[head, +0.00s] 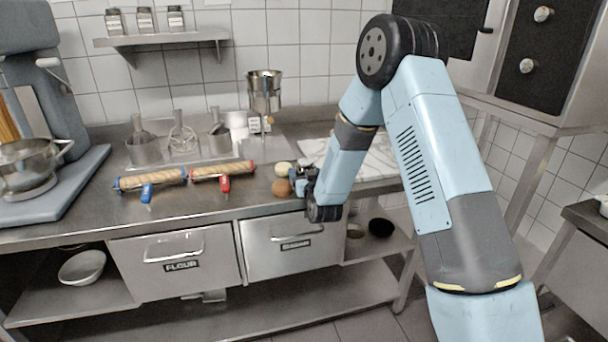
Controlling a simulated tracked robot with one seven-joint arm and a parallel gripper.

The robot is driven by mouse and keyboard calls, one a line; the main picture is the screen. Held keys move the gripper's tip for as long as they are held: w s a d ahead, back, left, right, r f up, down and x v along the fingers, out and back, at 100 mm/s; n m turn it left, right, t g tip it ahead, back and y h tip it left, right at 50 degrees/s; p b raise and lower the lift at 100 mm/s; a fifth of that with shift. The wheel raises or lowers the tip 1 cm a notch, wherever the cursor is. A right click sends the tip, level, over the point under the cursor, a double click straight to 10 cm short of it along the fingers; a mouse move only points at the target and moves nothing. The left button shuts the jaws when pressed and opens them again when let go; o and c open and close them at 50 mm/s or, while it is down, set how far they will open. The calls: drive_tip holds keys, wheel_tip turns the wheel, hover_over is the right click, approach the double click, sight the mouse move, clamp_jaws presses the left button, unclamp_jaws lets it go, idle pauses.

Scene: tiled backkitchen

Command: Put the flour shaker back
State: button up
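My gripper (298,182) is low over the steel counter, near its front edge. It is small and dark here, and I cannot tell whether its fingers are open or shut or hold anything. A brown round item (282,187) is just left of it, and a pale round item (283,168) is just behind. I cannot pick out the flour shaker for sure. Three small jars with dark labels (146,20) stand on the wall shelf (165,38).
A steel funnel-shaped vessel (264,88) stands tall at the back. Utensil holders (146,150) and two rolling pins (222,171) occupy the counter's left part. A mixer with a bowl (28,160) is far left. A marble slab (375,160) lies behind my arm. Below are drawers (172,278).

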drive_tip(key=v, duration=1.2)
drive_tip(key=s+d+r+g+h, duration=0.1)
drive_tip(key=s+d+r+g, duration=0.2)
drive_tip(key=d+r, duration=0.35)
drive_tip(key=s+d+r+g+h, duration=0.2)
drive_tip(key=s+d+r+g, duration=0.15)
drive_tip(key=r, duration=0.55)
drive_tip(key=s+d+r+m+g, duration=0.1)
drive_tip(key=s+d+r, duration=0.1)
drive_tip(key=s, duration=0.7)
drive_tip(key=s+d+r+m+g+h, duration=0.1)
drive_tip(key=s+d+r+g, duration=0.1)
drive_tip(key=s+d, duration=0.3)
drive_tip(key=s+d+r+m+g+h, duration=0.1)
drive_tip(key=s+d+r, duration=0.3)
drive_tip(key=s, duration=0.9)
drive_tip(key=shift+s+g, duration=0.25)
drive_tip(key=shift+g, duration=0.4)
